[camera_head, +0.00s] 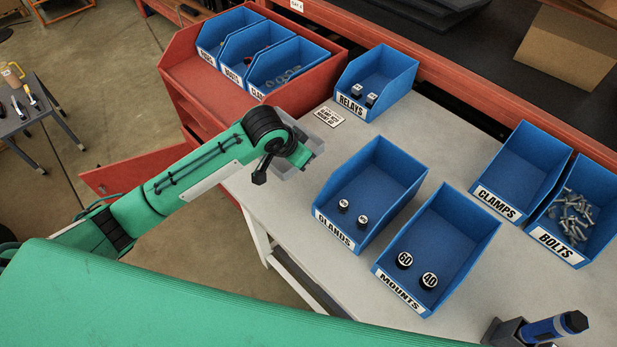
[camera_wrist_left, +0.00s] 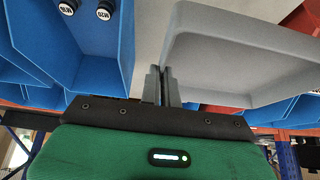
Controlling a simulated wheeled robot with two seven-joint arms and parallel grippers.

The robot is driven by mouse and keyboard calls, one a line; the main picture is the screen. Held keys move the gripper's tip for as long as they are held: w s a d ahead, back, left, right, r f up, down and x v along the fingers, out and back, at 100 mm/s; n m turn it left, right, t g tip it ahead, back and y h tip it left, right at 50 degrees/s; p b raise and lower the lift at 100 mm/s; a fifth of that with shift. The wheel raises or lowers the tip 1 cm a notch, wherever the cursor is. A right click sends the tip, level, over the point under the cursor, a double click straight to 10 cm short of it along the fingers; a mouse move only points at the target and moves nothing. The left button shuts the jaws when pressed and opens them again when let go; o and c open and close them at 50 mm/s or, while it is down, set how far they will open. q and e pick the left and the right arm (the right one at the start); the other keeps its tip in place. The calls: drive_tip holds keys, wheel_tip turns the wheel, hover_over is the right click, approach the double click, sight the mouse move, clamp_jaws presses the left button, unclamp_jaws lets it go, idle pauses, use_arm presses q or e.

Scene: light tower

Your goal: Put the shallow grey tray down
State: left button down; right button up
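The shallow grey tray (camera_wrist_left: 240,57) fills the upper right of the left wrist view. In the head view only parts of the tray (camera_head: 313,143) show around my left wrist, between the red cabinet and the glands bin. My left gripper (camera_wrist_left: 162,84) has its fingers close together at the tray's near left wall, and they appear shut on that wall. In the head view the fingers are hidden behind the wrist. I cannot tell whether the tray touches the table or hangs just above it. My right gripper is not in view.
The pale table (camera_head: 440,135) holds blue bins: relays (camera_head: 390,65), glands (camera_head: 395,170), mounts (camera_head: 465,225), clamps (camera_head: 530,160) and bolts (camera_head: 600,180). A label card (camera_head: 328,117) lies near the relays bin. A red cabinet (camera_head: 185,75) with small bins adjoins. Bare table shows right of the relays bin.

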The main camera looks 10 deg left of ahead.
sight(283, 178)
use_arm(q)
wheel_tip(283, 178, down, 13)
drive_tip(key=shift+f+p, duration=0.1)
drive_tip(key=shift+p, duration=1.1)
drive_tip(key=shift+f, duration=0.35)
drive_tip(key=shift+f, duration=0.1)
drive_tip(key=c, duration=1.6)
unclamp_jaws()
drive_tip(key=shift+c, duration=0.2)
drive_tip(key=b+v, duration=0.2)
drive_tip(key=v, duration=1)
drive_tip(key=shift+s, duration=0.15)
